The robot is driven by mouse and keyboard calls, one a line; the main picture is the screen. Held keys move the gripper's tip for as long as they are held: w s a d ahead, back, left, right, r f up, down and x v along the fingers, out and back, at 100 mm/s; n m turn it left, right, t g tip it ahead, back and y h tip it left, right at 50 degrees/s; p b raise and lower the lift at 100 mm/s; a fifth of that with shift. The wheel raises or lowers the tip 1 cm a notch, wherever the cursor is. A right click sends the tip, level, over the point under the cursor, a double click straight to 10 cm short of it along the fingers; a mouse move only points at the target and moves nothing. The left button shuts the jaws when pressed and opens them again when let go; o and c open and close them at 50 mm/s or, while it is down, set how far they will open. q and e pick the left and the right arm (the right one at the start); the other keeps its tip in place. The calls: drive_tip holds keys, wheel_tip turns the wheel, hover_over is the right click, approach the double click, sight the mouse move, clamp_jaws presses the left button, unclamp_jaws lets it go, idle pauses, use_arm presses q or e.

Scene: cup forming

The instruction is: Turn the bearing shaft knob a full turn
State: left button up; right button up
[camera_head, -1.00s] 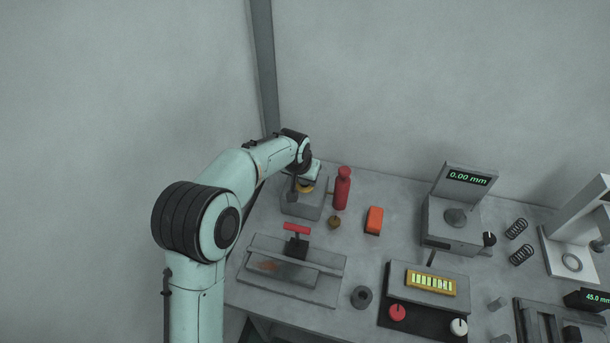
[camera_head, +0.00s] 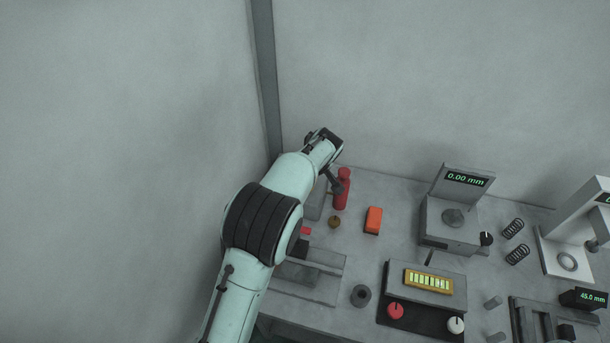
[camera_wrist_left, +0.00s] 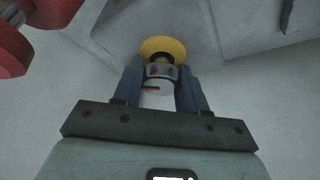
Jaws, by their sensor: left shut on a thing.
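In the left wrist view, a pale knob (camera_wrist_left: 159,88) with a red mark sits between the two blue-grey fingers of my left gripper (camera_wrist_left: 161,84), which is shut on it. Beyond the knob are a dark shaft (camera_wrist_left: 158,58) and a yellow disc (camera_wrist_left: 160,46) on a grey housing (camera_wrist_left: 110,32). In the head view, my left arm covers most of the grey bearing block (camera_head: 314,206) at the back left of the bench, and hides the knob and fingertips. My right gripper is not in view.
A fixture (camera_head: 316,282) lies partly under my forearm. A gauge stand (camera_head: 450,232) is farther right.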

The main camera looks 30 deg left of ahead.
use_arm(q)
drive_tip(key=n, duration=0.1)
drive_tip(key=n+g+p, duration=0.1)
drive_tip(key=n+p, duration=0.1)
drive_tip(key=n, duration=0.1)
drive_tip(key=shift+s+d+f+g, duration=0.1)
drive_tip(key=shift+d+f+g, duration=0.1)
drive_tip(key=shift+d+g, duration=0.1)
drive_tip(key=shift+f+n+g+p, duration=0.1)
drive_tip(key=shift+n+g+p, duration=0.4)
drive_tip(key=shift+n, duration=0.5)
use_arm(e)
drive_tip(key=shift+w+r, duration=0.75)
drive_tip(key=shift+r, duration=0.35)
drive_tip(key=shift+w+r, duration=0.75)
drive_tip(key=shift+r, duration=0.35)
use_arm(q)
drive_tip(key=o, duration=1)
drive_tip(key=shift+o, duration=0.3)
drive_tip(key=shift+r, duration=0.4)
drive_tip(key=p+v, duration=0.1)
drive_tip(key=v, duration=1.1)
drive_tip(key=shift+d+r, duration=0.25)
drive_tip(key=shift+d, duration=0.2)
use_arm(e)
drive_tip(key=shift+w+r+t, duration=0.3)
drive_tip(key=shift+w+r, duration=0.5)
